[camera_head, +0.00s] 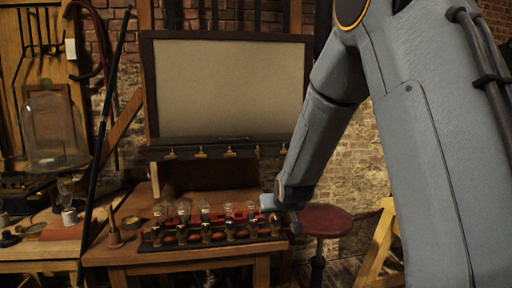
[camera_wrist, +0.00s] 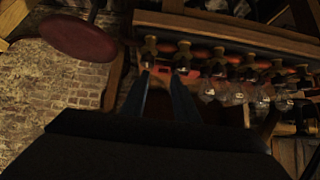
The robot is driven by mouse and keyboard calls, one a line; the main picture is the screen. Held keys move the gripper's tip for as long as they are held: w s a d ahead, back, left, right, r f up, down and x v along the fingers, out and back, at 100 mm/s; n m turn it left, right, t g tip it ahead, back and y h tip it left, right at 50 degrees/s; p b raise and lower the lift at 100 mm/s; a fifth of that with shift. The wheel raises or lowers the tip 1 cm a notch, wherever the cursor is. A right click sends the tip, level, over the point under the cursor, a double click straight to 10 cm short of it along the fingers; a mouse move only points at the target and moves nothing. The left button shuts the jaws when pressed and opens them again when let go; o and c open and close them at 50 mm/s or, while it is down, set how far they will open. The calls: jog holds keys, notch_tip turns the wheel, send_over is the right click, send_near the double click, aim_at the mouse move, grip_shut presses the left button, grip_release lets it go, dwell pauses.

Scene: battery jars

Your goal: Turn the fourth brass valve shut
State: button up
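A row of several small brass valves stands on a dark wooden rack (camera_head: 212,243) on the table. The third from the right, which would be the fourth valve (camera_head: 230,231) from the left, also shows in the wrist view (camera_wrist: 218,61). The valves look upright; how far each is turned is too small to tell. My gripper (camera_wrist: 162,76) is open, its two dark fingers apart with nothing held. Its tips point at the rack near the row's right-end valves, with a red part between them. In the head view my gripper (camera_head: 267,204) is partly hidden by my wrist.
Several glass bulbs (camera_head: 205,207) stand close behind the valves. A round red stool (camera_head: 326,220) is to the right. A glass dome (camera_head: 52,130) and a black pole (camera_head: 107,115) are at left.

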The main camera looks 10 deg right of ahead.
jog(key=w+r+t+p, duration=0.1)
jog(key=w+r+t, duration=0.1)
jog(key=w+r, duration=0.3)
jog(key=w+r+t+p, duration=0.1)
jog(key=w+r+t, duration=0.1)
jog(key=w, duration=0.5)
jog(key=t+p, duration=0.2)
jog(key=t, duration=0.3)
send_near(259, 151)
jog(key=w, duration=0.2)
jog(key=shift+w+r+p, duration=0.1)
jog(key=shift+w+p, duration=0.6)
jog(key=shift+w, duration=2.85)
grip_shut()
